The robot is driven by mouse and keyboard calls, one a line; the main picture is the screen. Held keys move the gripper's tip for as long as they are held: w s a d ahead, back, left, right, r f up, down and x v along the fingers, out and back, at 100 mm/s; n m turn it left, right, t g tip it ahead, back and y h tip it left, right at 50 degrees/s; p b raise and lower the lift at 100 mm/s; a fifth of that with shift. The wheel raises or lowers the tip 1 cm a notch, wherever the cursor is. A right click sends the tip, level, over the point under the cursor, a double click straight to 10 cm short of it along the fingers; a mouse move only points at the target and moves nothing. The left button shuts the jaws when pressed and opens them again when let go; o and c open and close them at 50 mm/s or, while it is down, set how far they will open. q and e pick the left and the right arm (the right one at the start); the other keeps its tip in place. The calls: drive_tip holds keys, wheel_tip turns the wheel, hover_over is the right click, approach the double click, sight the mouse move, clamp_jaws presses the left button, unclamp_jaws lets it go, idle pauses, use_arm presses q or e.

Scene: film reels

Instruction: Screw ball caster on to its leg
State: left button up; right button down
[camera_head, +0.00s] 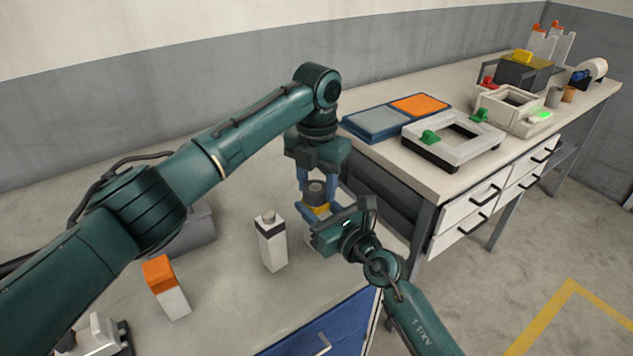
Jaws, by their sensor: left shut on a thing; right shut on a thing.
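My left gripper (316,196) points down beside the corner of the near table. It is shut on a dark grey round piece (316,188), likely the ball caster, with a yellow band (321,209) just beneath it. My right gripper (322,230) comes in from the lower right, directly under the left one, and is shut on a pale part that is mostly hidden, probably the leg. The two held parts line up closely; I cannot tell whether they touch. A white upright post (271,246) with a grey round top stands on the table just left.
An orange-topped white block (166,288) stands on the near table (225,305), with a grey object behind my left arm. A second table at right holds trays, a white frame (452,141) and several boxes. The blue drawer front (325,325) is below.

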use_arm(q)
drive_tip(key=o, duration=1)
drive_tip(key=shift+r, duration=2.3)
drive_tip(key=shift+c, duration=0.6)
